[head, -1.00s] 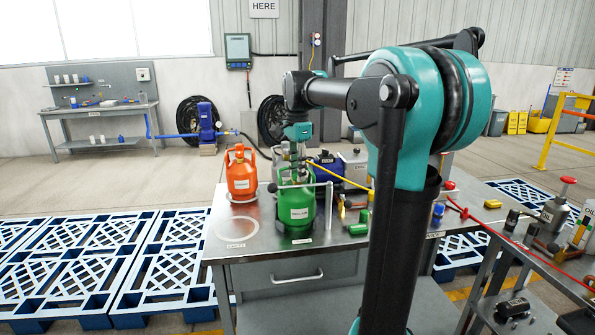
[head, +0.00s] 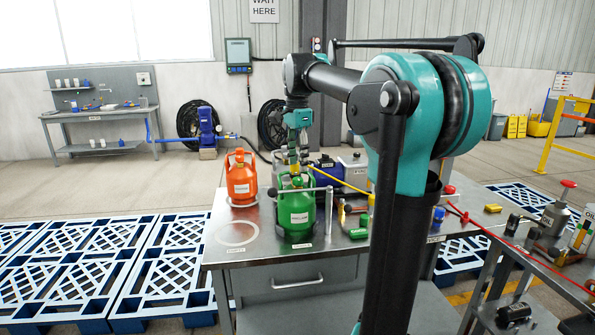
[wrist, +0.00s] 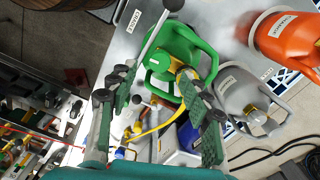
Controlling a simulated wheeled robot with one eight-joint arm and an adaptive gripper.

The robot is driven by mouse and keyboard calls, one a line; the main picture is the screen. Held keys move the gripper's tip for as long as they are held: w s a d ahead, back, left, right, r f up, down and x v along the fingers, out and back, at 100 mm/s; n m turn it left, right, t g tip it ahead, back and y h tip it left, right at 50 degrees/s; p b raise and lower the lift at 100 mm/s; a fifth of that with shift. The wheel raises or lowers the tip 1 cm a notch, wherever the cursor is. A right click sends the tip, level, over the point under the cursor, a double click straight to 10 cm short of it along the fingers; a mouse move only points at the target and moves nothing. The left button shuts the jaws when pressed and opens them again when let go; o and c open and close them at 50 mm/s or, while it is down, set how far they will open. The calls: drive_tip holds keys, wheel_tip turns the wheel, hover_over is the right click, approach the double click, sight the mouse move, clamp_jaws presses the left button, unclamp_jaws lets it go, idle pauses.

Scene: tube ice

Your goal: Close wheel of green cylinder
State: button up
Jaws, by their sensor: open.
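The green cylinder (head: 295,220) stands upright on the metal table, with a white label on its front. In the wrist view the green cylinder (wrist: 188,42) shows from above, with a brass valve and yellow hose by its collar. A small green round part (wrist: 153,64) at the collar opening looks like its wheel, but I cannot tell for sure. My gripper (head: 294,165) is above the cylinder's top. In the wrist view my gripper (wrist: 156,78) is open, its fingers on either side of the valve area, holding nothing. Contact with the wheel cannot be told.
An orange cylinder (head: 241,182) stands to the left, and a grey cylinder (wrist: 243,95) stands close beside the green one. A grey post with a crossbar (head: 328,212) is right beside the green cylinder. A marked ring (head: 236,233) on the table's left is empty.

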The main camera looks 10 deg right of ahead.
drive_tip(key=shift+r, duration=1.5)
drive_tip(key=r+n, duration=0.2)
drive_tip(key=n, duration=2)
approach(298, 178)
wheel_tip(298, 178, down, 9)
drive_tip(key=shift+s+r, duration=0.15)
drive_tip(key=shift+r, duration=0.05)
